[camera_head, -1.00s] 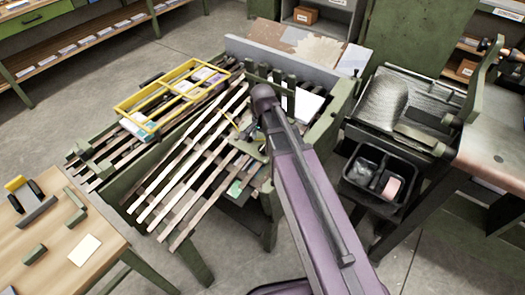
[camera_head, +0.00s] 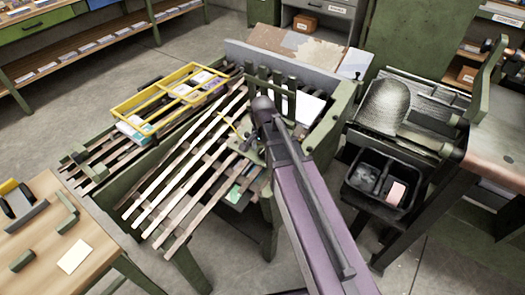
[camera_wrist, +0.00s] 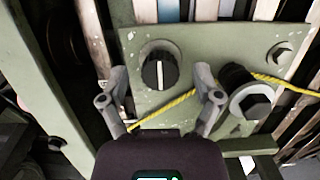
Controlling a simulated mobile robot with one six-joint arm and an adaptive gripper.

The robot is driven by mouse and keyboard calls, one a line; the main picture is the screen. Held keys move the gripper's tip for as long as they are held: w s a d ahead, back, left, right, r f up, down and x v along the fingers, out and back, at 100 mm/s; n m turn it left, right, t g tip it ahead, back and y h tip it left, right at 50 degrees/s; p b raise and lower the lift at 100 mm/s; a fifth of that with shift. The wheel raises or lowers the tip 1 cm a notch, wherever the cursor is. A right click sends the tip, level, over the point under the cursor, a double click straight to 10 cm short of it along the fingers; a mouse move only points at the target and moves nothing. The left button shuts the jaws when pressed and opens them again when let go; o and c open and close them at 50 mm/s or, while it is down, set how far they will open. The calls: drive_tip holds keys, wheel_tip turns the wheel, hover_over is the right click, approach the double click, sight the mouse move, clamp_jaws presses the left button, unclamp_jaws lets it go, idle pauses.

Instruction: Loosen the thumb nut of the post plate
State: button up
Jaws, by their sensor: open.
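The green post plate (camera_wrist: 212,62) fills the middle of the wrist view. A round black knob with a pale stripe (camera_wrist: 159,69), which looks like the thumb nut, sits on its left part. My gripper (camera_wrist: 160,73) is open, with one grey finger on each side of the knob in the picture. I cannot tell whether the fingers touch it or how far off they are. A yellow cord (camera_wrist: 168,108) runs below the knob to a black hex-headed post (camera_wrist: 251,97) at right. In the head view my arm hides the gripper and most of the plate.
A hex bolt (camera_wrist: 280,53) sits at the plate's upper right. Pale slats (camera_head: 180,165) fan out left of my arm, with a yellow frame (camera_head: 172,97) behind them. A black two-part bin (camera_head: 381,182) and a workbench (camera_head: 503,158) stand at right. Bare floor lies around.

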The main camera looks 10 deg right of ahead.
clamp_jaws()
drive_tip(key=shift+n, duration=0.5)
drive_tip(key=n, duration=0.3)
drive_tip(key=shift+h, duration=0.3)
drive_tip(key=n, duration=0.4)
drive_tip(key=shift+n+g+h, duration=0.3)
drive_tip(key=shift+n+h, duration=0.1)
drive_tip(key=n, duration=0.4)
drive_tip(key=shift+a+n+h, duration=0.1)
drive_tip(key=shift+n+h, duration=0.2)
drive_tip(key=shift+h, duration=0.1)
drive_tip(key=n, duration=0.4)
drive_tip(key=shift+h+b, duration=0.3)
drive_tip(key=shift+n, duration=0.3)
